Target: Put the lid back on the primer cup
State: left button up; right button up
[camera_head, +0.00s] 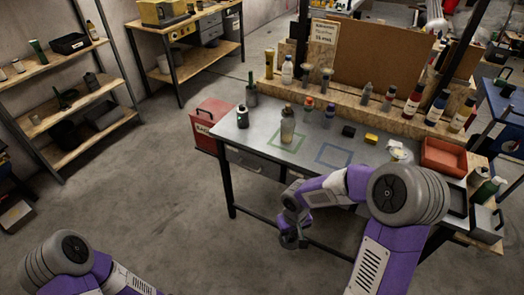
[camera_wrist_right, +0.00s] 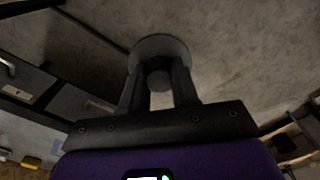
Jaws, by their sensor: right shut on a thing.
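My right gripper (camera_head: 292,238) hangs low in front of the bench, below its top. In the right wrist view the right gripper (camera_wrist_right: 159,77) is shut on the knob of a round grey disc, which looks like the lid (camera_wrist_right: 160,46). In the head view the lid is hard to make out at the gripper.
Bottles line the back ledge. A red box (camera_head: 211,122) stands left of it.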

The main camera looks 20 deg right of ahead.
aim_at(287, 124)
jog(key=z, duration=0.6)
jog(key=i, duration=0.75)
jog(key=z, duration=0.35)
